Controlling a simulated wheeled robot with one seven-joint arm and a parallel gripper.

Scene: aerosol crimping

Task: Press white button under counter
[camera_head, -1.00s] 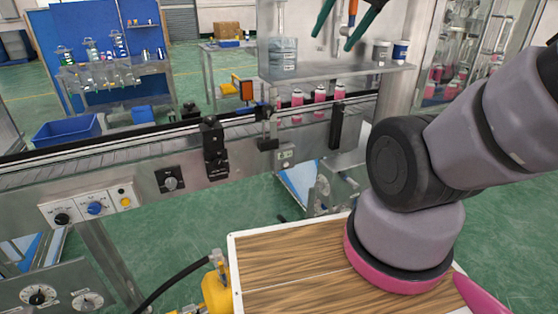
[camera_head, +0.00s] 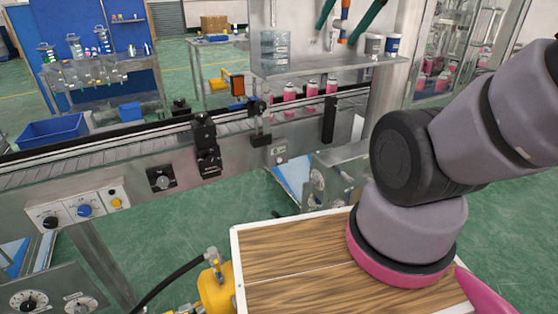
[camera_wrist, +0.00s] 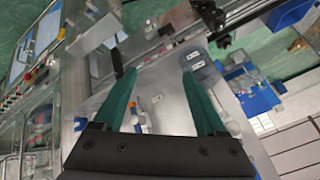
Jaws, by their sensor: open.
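A small pale grey-white box (camera_head: 280,155) is fixed to the conveyor's metal side, below the counter shelf (camera_head: 335,65). It seems to bear a small round button, too small to tell clearly. My gripper (camera_head: 335,37) shows at the top of the head view, its two green fingers apart above the shelf and well above the box. I cannot make out the button there.
A panel (camera_head: 72,212) with black, blue and yellow controls is at the left of the conveyor (camera_head: 100,165). Pink bottles (camera_head: 311,89) stand on the line beneath the shelf. Pots (camera_head: 392,45) and stacked bins (camera_head: 275,50) stand on the shelf. Green floor (camera_head: 200,225) lies open below.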

